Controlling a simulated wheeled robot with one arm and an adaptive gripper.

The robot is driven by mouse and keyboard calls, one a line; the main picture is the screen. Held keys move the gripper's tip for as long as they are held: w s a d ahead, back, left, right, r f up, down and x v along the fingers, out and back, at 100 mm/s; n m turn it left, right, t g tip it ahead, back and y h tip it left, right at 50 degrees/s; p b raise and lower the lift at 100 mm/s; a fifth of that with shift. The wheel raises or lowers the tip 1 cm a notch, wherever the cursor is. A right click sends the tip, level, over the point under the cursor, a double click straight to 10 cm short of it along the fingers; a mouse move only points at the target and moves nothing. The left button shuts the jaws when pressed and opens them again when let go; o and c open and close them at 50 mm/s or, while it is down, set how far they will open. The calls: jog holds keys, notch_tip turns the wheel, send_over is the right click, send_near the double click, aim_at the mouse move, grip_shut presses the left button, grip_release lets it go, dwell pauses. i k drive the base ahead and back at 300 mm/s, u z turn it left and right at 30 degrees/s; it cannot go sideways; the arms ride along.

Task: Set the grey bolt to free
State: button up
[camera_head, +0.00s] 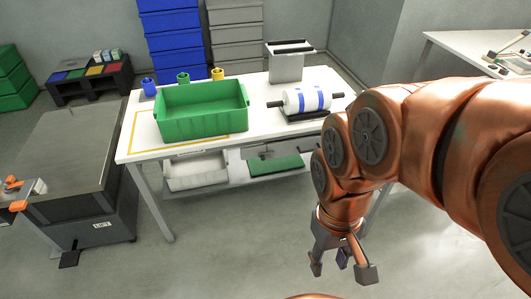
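I cannot make out a grey bolt for certain in the head view. At the left edge, a small grey fitting with orange parts (14,186) sits on the near left corner of a grey-topped lift table (75,145); it is too small and cut off to tell whether it is the bolt. My gripper (342,266) hangs pointing down over the floor, in front of the white table, far to the right of that fitting. Its fingers are spread apart and nothing shows between them.
The white table (190,147) carries a green bin (203,125), small coloured cups, a roll with blue bands (306,99) and a grey box (287,66). Stacked blue and grey crates stand behind. Another table (459,42) is at the upper right.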

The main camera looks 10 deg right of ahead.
aim_at(262, 155)
jog(key=u, duration=0.5)
jog(key=k, duration=0.6)
jog(key=u, duration=0.75)
jog(key=i, duration=1.3)
jog(key=z, duration=0.6)
